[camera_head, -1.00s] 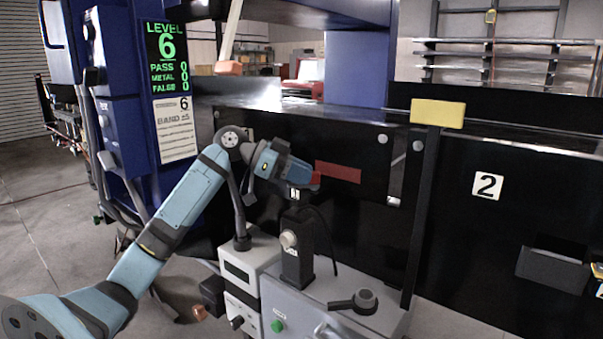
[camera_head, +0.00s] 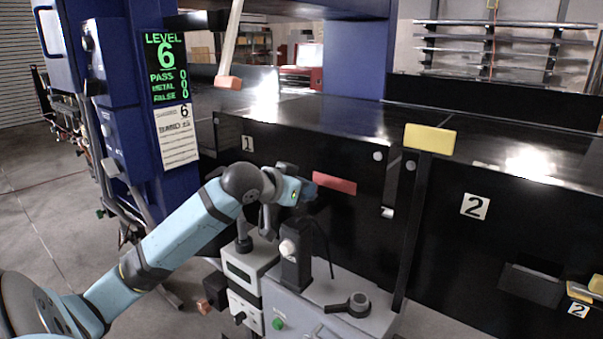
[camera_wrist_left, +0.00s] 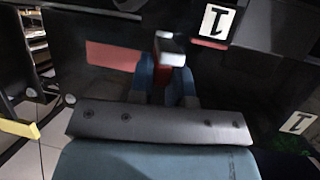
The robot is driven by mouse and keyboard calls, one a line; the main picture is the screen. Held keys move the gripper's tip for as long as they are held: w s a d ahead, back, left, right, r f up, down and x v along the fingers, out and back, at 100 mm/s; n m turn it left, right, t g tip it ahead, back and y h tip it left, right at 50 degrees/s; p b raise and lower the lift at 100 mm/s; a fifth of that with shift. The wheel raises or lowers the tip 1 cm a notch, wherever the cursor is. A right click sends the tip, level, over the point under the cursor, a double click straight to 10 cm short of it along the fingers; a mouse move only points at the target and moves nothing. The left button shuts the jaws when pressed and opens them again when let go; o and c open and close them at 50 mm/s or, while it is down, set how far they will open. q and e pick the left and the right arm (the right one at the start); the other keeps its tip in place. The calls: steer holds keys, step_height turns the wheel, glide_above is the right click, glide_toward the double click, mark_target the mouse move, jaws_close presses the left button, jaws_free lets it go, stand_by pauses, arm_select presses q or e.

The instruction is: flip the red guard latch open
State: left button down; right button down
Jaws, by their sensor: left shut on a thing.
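My left arm comes in from the left in the head view. Its blue-fingered gripper (camera_head: 307,190) is beside the black panel, just left of a flat red strip (camera_head: 335,184). In the left wrist view, the gripper (camera_wrist_left: 165,66) is shut on a small red piece (camera_wrist_left: 163,72), which I take to be the guard latch. A pale grey block (camera_wrist_left: 170,47) shows at the far end of that piece. The fingers cover most of the red piece, and in the head view it is hidden. My right gripper is not in view.
Below the gripper stand a black post with a pale knob (camera_head: 289,248) and a grey cabinet (camera_head: 330,300). A yellow-topped post (camera_head: 430,138) is to the right. A blue column with a level display (camera_head: 166,67) is at left.

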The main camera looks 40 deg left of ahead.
arm_select(q)
steer(key=shift+d+n+y+p, duration=0.25)
steer(key=shift+n+y+p, duration=0.55)
steer(key=shift+y+p, duration=0.15)
steer(key=shift+y, duration=0.25)
steer(key=shift+f, duration=0.1)
steer(key=c, duration=1.4)
jaws_free()
steer(key=shift+o, duration=0.2)
